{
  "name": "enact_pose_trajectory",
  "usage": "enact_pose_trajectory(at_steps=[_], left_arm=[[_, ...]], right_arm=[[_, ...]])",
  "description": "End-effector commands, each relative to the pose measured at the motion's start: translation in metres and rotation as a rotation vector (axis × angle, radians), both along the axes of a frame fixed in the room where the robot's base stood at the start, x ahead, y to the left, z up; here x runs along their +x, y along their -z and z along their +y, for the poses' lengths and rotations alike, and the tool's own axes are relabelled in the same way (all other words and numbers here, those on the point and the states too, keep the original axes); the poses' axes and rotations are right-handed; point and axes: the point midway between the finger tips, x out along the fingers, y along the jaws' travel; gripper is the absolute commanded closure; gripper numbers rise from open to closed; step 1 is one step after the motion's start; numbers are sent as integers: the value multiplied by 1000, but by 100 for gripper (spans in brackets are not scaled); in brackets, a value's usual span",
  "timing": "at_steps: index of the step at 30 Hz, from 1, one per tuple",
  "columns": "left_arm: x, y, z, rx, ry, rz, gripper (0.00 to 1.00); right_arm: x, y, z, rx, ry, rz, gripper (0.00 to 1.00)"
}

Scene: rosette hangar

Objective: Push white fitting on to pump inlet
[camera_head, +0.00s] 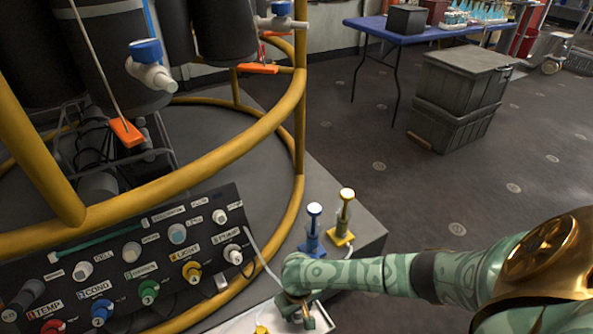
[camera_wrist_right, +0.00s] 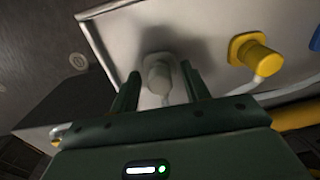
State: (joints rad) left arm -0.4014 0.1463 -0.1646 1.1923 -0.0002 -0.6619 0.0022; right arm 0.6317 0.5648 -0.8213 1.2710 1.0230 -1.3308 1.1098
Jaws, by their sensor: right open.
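A white fitting (camera_wrist_right: 158,74) with a pale tube sits on the tray, between the fingertips of my right gripper (camera_wrist_right: 161,86) in the right wrist view. The gripper is open, with a finger on each side and a gap visible to the fitting. In the head view my right gripper (camera_head: 303,316) is low over the tray (camera_head: 240,322); the white fitting is hidden there. The dark panel (camera_head: 115,262) has a white port (camera_head: 233,254) beside a label that seems to read PUMP. My left gripper is not in view.
A yellow fitting (camera_wrist_right: 256,57) with a tube and a blue one (camera_wrist_right: 316,40) are right of the white fitting. Blue (camera_head: 313,230) and yellow (camera_head: 343,220) plunger-like pieces stand behind my right forearm. A yellow rail (camera_head: 215,165) curves above the panel.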

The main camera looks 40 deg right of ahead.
Motion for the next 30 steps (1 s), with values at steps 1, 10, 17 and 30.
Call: enact_pose_trajectory(at_steps=[1, 10, 17, 30], left_arm=[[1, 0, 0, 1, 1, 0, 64], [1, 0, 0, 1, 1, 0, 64], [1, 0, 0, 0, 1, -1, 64], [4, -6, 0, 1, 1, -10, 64]], right_arm=[[0, 1, 0, 0, 0, 0, 54], [0, 1, 0, 0, 0, 0, 54], [0, 1, 0, 0, 0, 0, 54], [0, 1, 0, 0, 0, -1, 54]])
